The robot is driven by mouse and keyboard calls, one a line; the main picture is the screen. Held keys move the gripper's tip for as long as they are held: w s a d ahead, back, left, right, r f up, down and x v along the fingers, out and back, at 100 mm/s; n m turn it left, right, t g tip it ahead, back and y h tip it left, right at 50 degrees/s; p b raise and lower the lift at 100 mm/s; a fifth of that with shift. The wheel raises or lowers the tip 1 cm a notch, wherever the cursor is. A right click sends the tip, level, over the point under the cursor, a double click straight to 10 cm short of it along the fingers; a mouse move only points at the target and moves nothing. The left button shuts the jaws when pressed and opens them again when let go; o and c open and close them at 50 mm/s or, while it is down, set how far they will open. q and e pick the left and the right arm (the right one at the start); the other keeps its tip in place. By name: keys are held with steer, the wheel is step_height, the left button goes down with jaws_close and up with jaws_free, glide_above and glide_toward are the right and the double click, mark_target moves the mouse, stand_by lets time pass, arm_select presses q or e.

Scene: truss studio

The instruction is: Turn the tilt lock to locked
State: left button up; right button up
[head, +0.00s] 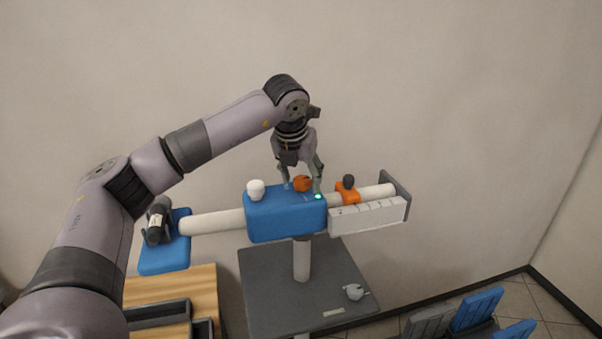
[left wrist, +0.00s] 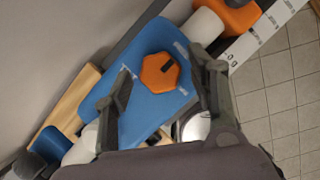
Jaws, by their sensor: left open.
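The orange knob (head: 302,184), apparently the tilt lock, is faceted and sits on top of the blue housing (head: 286,222). In the left wrist view the knob (left wrist: 160,72) shows a dark slot-like mark near its middle, and pale markings lie on the blue top beside it. I cannot read which setting it points to. My left gripper (head: 303,187) points down over the housing, open, with one finger on either side of the knob. In the left wrist view its fingers (left wrist: 160,66) stand apart from the knob. My right gripper is not in view.
A white knob (head: 256,190) stands left of the orange one. A green light (head: 318,196) glows near the right finger. An orange clamp (head: 347,194) with a black knob sits right, above a white scale (head: 368,216). A grey plate (head: 270,292) lies below.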

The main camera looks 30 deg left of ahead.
arm_select(q)
steer(key=shift+c, duration=0.5)
steer(key=c, duration=1.1)
